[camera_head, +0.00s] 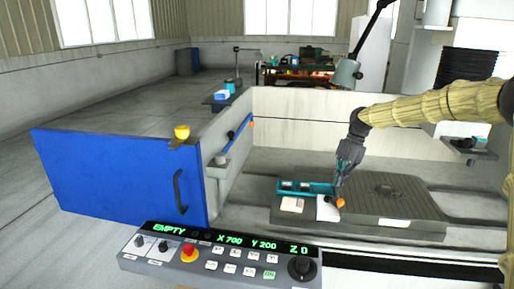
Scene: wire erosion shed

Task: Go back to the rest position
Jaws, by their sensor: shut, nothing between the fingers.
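My gripper (344,171) is at the end of my arm, which reaches in from the right in a beige sleeve. It points down over the left part of a dark grey slotted plate (405,205) inside the machine tank. Its fingers are shut and hold nothing. Just below and left of it are a teal clamp fixture (304,187) and a white block (327,209) with an orange knob (340,202) beside it. I cannot tell whether the fingertips touch the fixture.
A blue door (115,172) with a black handle stands at the left of the tank. A control panel (220,255) reading "EMPTY" is in front. A grey lamp head (346,73) hangs above the tank's back wall (300,115).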

